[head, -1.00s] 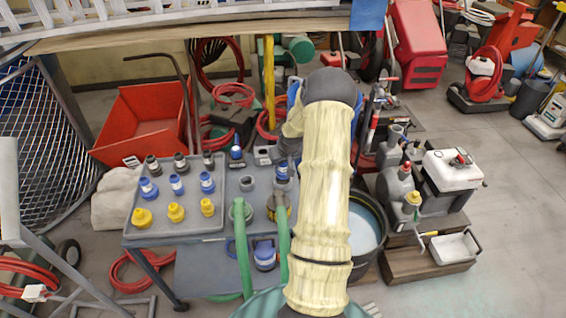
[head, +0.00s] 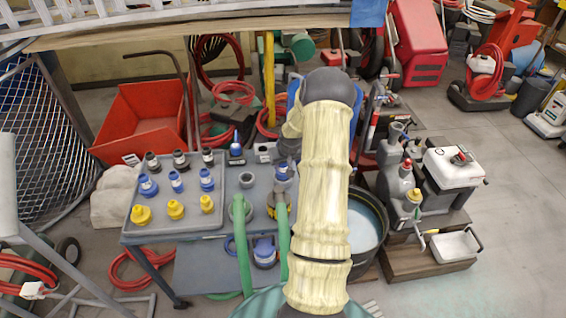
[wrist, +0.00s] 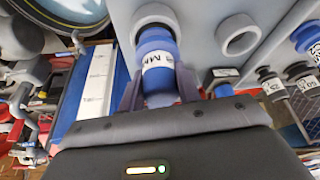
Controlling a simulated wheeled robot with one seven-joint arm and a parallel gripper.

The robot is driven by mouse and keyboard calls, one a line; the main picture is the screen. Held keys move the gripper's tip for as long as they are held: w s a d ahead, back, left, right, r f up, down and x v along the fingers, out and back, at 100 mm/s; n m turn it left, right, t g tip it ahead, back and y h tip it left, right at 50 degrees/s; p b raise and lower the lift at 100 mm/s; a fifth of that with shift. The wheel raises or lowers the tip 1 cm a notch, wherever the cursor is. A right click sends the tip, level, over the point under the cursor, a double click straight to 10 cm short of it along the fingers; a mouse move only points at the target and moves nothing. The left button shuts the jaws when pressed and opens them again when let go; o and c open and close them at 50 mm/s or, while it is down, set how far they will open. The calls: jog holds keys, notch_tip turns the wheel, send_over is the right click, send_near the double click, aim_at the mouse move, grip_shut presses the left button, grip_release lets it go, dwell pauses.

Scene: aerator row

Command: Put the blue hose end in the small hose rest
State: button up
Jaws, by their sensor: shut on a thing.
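The blue hose end (wrist: 158,65), with a white lettered label, is between the two fingers of my gripper (wrist: 160,95), which is shut on it. In the wrist view its far end overlaps a round grey hose rest (wrist: 153,14); I cannot tell how deep it sits in that ring. In the head view the hose end (head: 283,172) shows as a small blue patch just below my gripper (head: 286,158), and my arm hides part of this spot. A second grey ring (wrist: 238,34) stands beside it, empty; it also shows in the head view (head: 246,181).
A tray (head: 215,226) of black, blue and yellow fittings lies left on the grey bench. Two green hoses (head: 241,245) hang at its front. Another blue piece (head: 236,148) stands at the back. A dark water tub (head: 383,238) and grey bottles are to the right.

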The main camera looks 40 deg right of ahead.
jog(key=shift+f, duration=0.1)
jog(key=shift+f, duration=0.25)
jog(key=shift+f+b, duration=0.75)
jog(key=shift+f, duration=0.2)
jog(key=o, duration=1.2)
jog(key=shift+c, duration=0.2)
jog(key=shift+s, duration=0.15)
jog(key=shift+r, duration=0.15)
